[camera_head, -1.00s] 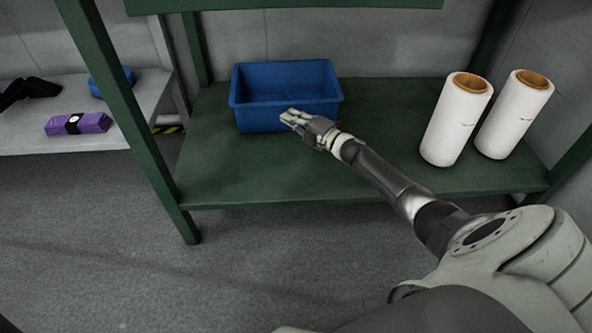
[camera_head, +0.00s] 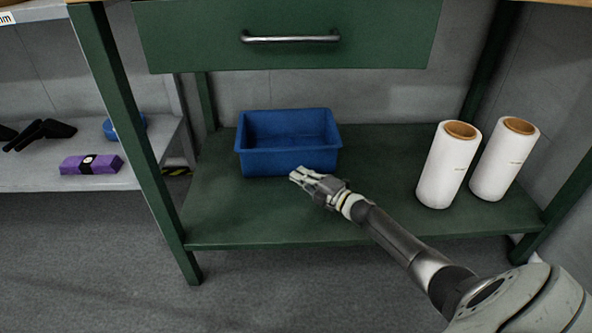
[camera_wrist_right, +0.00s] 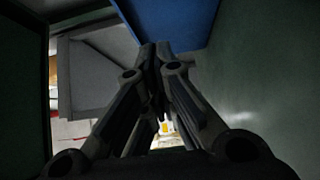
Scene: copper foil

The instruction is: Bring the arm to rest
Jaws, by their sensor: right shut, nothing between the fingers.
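My right gripper (camera_head: 302,178) is shut and empty. In the head view it is in front of the blue bin's near wall, above the green shelf. Its arm comes in from the lower right. The right wrist view shows the closed fingers (camera_wrist_right: 157,55) with nothing between them. The left gripper is not in view.
An open blue bin (camera_head: 290,161) stands on the green lower shelf (camera_head: 240,222). Two white rolls (camera_head: 447,168) stand at the shelf's right. A green drawer (camera_head: 290,55) is above. A green post (camera_head: 130,140) stands at left, with a grey shelf (camera_head: 30,180) beyond.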

